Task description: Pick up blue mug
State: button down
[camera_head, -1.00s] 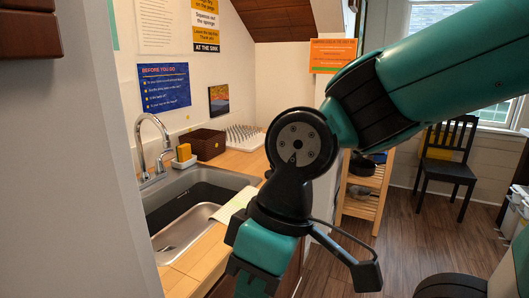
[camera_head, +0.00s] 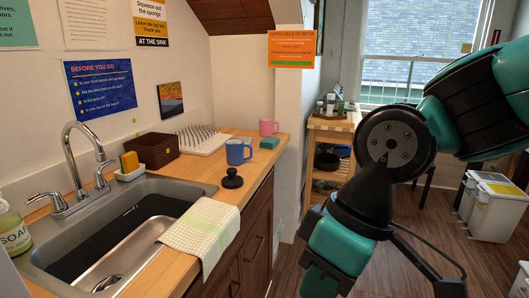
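The blue mug (camera_head: 236,152) stands upright on the wooden counter, right of the sink and in front of the white drying rack. Its handle points right. My arm fills the right side of the view, over the floor and clear of the counter. My gripper is at the bottom of the arm, cut off by the lower edge, so its fingers do not show. The mug is up and to the left of my arm's end, well apart from it.
A black knobbed object (camera_head: 232,179) stands just in front of the mug. A pink mug (camera_head: 268,127) and a teal block (camera_head: 270,143) are behind to its right. A checkered cloth (camera_head: 201,229) hangs over the counter edge. The sink (camera_head: 125,240) is at left.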

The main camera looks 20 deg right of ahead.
aim_at(234, 147)
jog(key=u, duration=2.2)
jog(key=k, duration=0.45)
jog(key=z, duration=2.6)
jog(key=i, duration=1.65)
